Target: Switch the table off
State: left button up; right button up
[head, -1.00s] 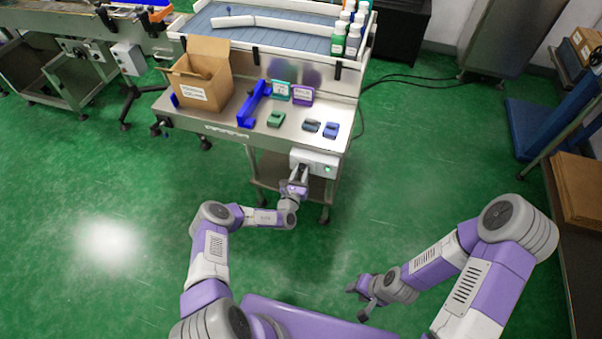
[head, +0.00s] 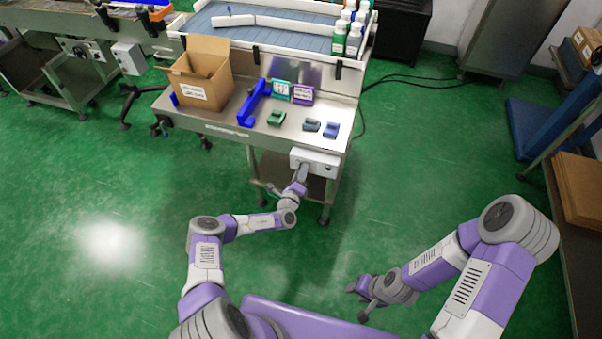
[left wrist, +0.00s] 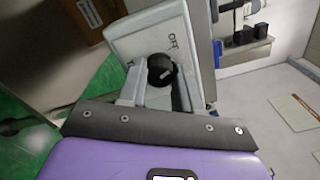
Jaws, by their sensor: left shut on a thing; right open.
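The table (head: 222,130) is a steel bench with a white control box (head: 318,160) on its front edge. In the left wrist view the box's pale face (left wrist: 140,40) carries a black round knob (left wrist: 160,69) and the printed word OFF. My left gripper (head: 303,170) is at the front of the box, shut on the knob, and its body covers part of the box. No green light shows on the box in the head view. My right gripper (head: 358,299) is open and empty, low over the floor, away from the table.
On the table are a cardboard box (head: 205,75), a blue bracket (head: 252,105) and several small coloured parts. Behind is a blue conveyor (head: 280,35) with several bottles (head: 345,35). Green floor in front of the table is clear.

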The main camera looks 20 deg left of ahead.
pick_arm(q)
jog(key=shift+d+f+n+b, duration=0.1)
jog(key=shift+n+b, duration=0.2)
jog(key=shift+n, duration=2)
jog(key=o, duration=1)
jog(key=shift+o, duration=0.2)
jog(key=s+p, duration=0.2)
jog(key=s, duration=0.5)
jog(key=shift+s+p, duration=0.35)
